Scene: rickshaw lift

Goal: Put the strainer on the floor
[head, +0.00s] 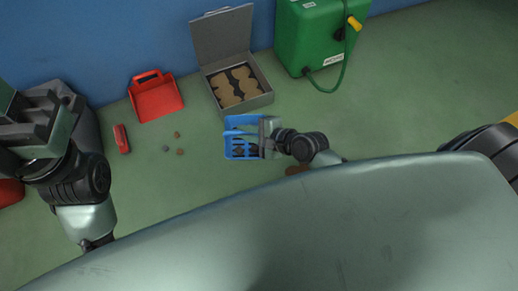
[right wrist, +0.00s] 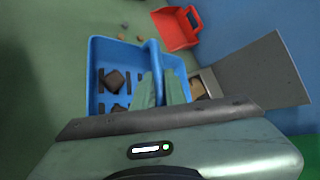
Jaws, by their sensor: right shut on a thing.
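The strainer is a blue slotted basket (head: 236,123) in the middle of the head view. My right gripper (head: 268,130) is at its right side, shut on it. In the right wrist view the strainer (right wrist: 97,70) fills the middle, with its blue handle bar between the pale fingers (right wrist: 162,90). Brown-grey lumps (right wrist: 115,80) lie in it. I cannot tell whether its base touches the green floor (head: 190,190). My left gripper (head: 38,125) is at the far left, away from the strainer; its fingertips do not show clearly.
An open grey box (head: 262,100) with brown pieces stands behind the strainer. A red dustpan (head: 156,100), a small red item (head: 121,138) and a few small lumps (head: 180,152) lie to the left. A green tank (head: 310,40) with a hose stands at the back by the blue wall.

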